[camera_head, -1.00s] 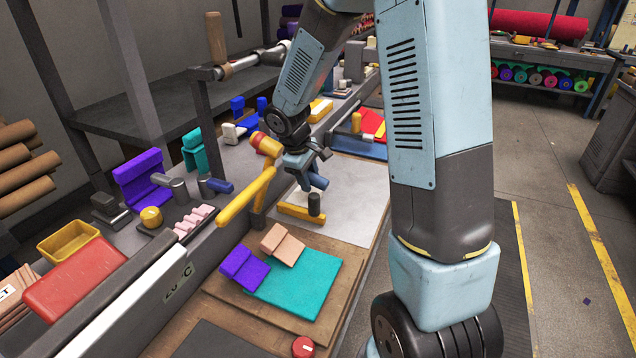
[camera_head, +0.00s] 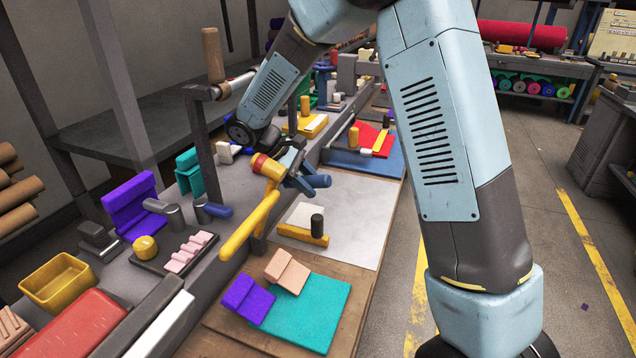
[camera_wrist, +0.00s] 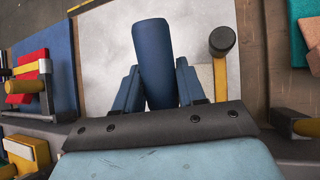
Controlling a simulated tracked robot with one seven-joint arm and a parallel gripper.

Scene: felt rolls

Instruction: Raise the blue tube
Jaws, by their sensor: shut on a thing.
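The blue tube (camera_wrist: 153,62) is a dark blue cylinder between the two blue fingers of my gripper (camera_wrist: 157,88) in the wrist view. My gripper is shut on it. In the head view the tube (camera_head: 318,181) sticks out to the right from my gripper (camera_head: 300,178), above the pale grey sheet (camera_head: 352,205). A gap shows between the tube and the yellow block with a black post. The tube's near end is hidden behind the gripper's dark crossbar in the wrist view.
A yellow block (camera_head: 290,232) with a black post (camera_head: 317,223) stands below my gripper, beside a small white piece (camera_head: 303,213). A yellow bar (camera_head: 250,225) with a red-banded head rises close left. A teal sheet (camera_head: 310,315) lies nearer on the brown board.

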